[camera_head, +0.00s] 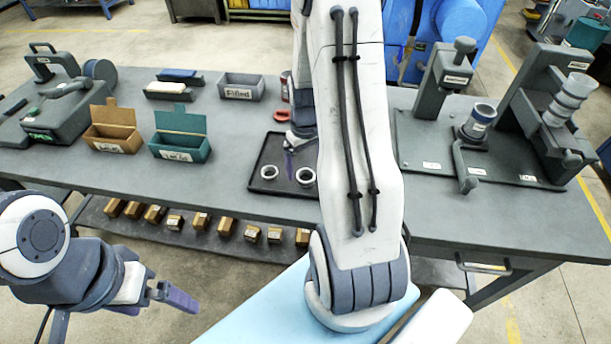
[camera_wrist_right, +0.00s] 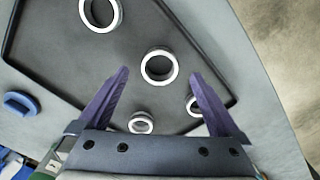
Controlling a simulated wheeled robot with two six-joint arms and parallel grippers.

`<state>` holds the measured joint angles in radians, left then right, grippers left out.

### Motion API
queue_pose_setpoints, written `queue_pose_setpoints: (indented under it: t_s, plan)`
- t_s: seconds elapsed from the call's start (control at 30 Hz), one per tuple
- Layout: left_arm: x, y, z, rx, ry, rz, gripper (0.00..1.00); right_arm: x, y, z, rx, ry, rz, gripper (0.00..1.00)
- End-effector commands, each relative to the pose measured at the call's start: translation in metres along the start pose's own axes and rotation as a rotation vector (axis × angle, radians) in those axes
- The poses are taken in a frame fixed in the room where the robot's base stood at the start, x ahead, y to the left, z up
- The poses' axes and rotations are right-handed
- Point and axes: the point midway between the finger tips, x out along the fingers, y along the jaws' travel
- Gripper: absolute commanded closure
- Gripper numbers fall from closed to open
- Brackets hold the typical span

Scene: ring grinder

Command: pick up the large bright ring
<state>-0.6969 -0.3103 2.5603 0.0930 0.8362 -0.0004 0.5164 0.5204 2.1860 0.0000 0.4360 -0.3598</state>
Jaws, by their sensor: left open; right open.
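A dark tray (camera_head: 262,150) on the table holds pale metallic rings. In the right wrist view, one large bright ring (camera_wrist_right: 144,68) lies flat near the tray's middle and another large one (camera_wrist_right: 102,30) lies farther up. Two smaller-looking rings, one low in the middle (camera_wrist_right: 141,131) and one (camera_wrist_right: 189,105) partly behind a finger, are closer to the gripper base. My right gripper (camera_wrist_right: 163,73) is open and empty, its purple fingertips either side of the central ring in the picture; contact cannot be told. My left gripper (camera_head: 176,297) is open and empty, in front of the table at lower left.
A brown box (camera_head: 113,137), a teal box (camera_head: 180,145) and a grey bin (camera_head: 241,88) stand left of the tray. A grey fixture (camera_head: 415,155) stands to the right. Several brown blocks (camera_head: 175,222) line a lower shelf. My right arm hides the middle of the table.

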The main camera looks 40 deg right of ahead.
Motion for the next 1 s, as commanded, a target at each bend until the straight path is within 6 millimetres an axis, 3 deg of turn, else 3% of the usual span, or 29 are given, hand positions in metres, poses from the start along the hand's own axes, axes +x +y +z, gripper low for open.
queue_pose_setpoints:
  t_s: [0.2,0.43,0.47,0.7,1.0]
  plan:
    - [-0.003,0.000,0.000,0.000,0.000,0.000,0.00,0.025,0.000,0.001,0.001,-0.002,-0.001,0.01]
    - [-0.003,0.000,0.000,0.000,0.000,0.000,0.00,0.026,0.001,0.000,0.001,0.001,0.000,0.01]
    - [-0.003,0.000,0.000,0.000,0.000,0.000,0.00,0.026,0.001,0.000,0.001,0.001,0.000,0.04]
    - [-0.003,0.000,0.000,0.000,0.000,0.000,0.00,0.026,0.000,0.000,0.001,0.001,0.000,0.96]
    - [-0.003,0.000,0.000,0.000,0.000,0.000,0.00,0.024,0.001,0.000,0.001,0.002,0.001,0.98]
